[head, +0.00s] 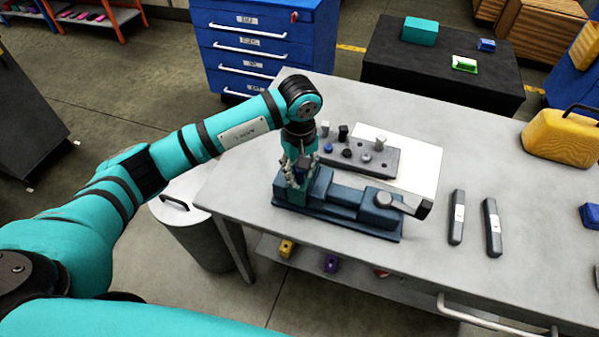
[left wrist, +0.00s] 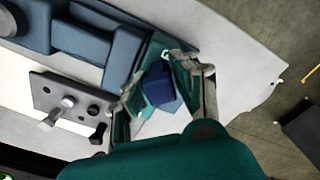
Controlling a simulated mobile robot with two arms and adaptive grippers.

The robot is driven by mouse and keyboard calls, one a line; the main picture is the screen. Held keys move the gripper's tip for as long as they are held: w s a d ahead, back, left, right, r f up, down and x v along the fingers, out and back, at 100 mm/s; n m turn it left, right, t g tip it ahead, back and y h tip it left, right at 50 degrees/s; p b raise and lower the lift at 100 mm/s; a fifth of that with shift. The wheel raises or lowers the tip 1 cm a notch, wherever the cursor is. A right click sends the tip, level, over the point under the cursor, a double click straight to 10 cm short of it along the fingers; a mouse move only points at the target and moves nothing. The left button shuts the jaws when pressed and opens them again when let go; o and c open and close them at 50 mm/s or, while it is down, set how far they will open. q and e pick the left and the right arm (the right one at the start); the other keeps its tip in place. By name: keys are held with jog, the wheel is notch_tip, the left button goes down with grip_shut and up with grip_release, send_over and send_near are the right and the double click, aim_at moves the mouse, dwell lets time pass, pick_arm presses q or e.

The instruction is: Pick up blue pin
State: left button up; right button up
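My left gripper (head: 297,178) points down over the left end of the blue-grey vise (head: 345,207). In the left wrist view its two fingers (left wrist: 158,82) stand apart on either side of a dark blue block-like thing (left wrist: 158,88). I cannot tell whether they grip it, or whether it is a pin. A small blue pin head (head: 328,147) shows on the grey holed block (head: 378,165), just right of the gripper. The holed block (left wrist: 62,112) is at lower left in the left wrist view. My right gripper is not in view.
A black pin (head: 343,131) and a silver pin (head: 380,141) stand by or on the holed block. A white sheet (head: 420,165) lies beneath it. Two dark bars (head: 457,217) and a yellow case (head: 560,137) are to the right.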

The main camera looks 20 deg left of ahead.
pick_arm(q)
grip_shut()
jog(key=shift+r, duration=0.1)
jog(key=shift+r, duration=0.25)
jog(key=r+b, duration=0.2)
jog(key=shift+s+r, duration=0.2)
jog(key=shift+r, duration=0.15)
jog(key=s+d+r+b, duration=0.1)
jog(key=s+b, duration=0.3)
jog(key=s, duration=1.1)
jog(key=shift+s+d+r, duration=0.3)
jog(key=shift+d+r, duration=0.05)
